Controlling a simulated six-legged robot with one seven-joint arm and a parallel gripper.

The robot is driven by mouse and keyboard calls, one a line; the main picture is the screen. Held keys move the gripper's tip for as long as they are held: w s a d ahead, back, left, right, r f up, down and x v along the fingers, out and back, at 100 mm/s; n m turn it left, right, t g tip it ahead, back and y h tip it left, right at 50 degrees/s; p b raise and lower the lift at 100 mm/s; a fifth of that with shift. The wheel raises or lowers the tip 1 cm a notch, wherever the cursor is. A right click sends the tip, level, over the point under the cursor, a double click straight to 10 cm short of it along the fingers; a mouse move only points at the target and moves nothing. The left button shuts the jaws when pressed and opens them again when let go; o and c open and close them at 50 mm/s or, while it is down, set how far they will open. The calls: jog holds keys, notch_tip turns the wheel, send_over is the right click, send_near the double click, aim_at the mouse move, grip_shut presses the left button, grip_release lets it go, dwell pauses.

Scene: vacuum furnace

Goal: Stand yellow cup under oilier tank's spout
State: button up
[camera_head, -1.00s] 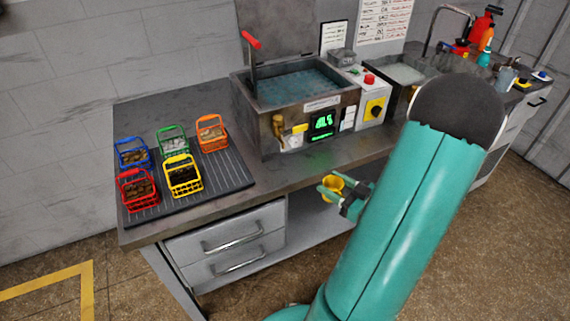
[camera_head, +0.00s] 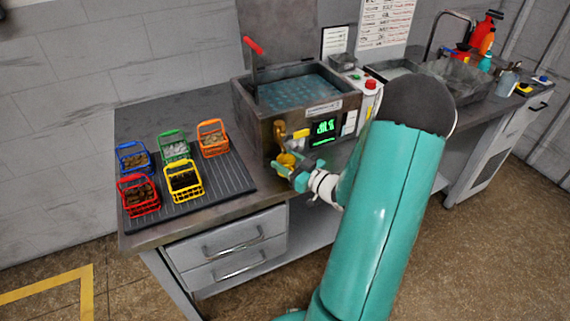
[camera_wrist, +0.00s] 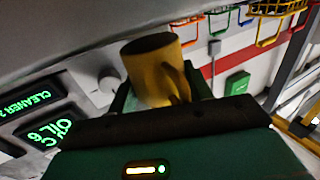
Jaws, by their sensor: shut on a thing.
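The yellow cup (camera_head: 286,159) is at the front of the near tank (camera_head: 258,128), just below its brass spout (camera_head: 279,131). My gripper (camera_head: 289,172) is shut on the cup and holds it by the bench's front side. In the wrist view, the cup (camera_wrist: 157,72) appears tilted between the fingers, with its dark open mouth and handle visible. I cannot tell whether its base touches the bench. Green displays in the wrist view read "CLEANER" and "OIL", with the figure partly unclear.
Red, blue, green, orange and yellow baskets (camera_head: 184,181) stand on a ribbed dark mat (camera_head: 232,178) at left. A control box with a red button (camera_head: 370,84) stands right of the tank. A second basin (camera_head: 388,70) is partly hidden by my arm.

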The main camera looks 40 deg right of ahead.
jog(key=shift+w+f, duration=0.4)
jog(key=shift+f, duration=0.3)
jog(key=shift+s+f, duration=0.1)
jog(key=shift+f, duration=0.05)
jog(key=o, duration=0.8)
jog(key=shift+s, duration=0.1)
jog(key=s+d, duration=0.1)
jog(key=s, duration=1)
jog(key=shift+s+d, duration=0.15)
jog(key=shift+s, duration=0.2)
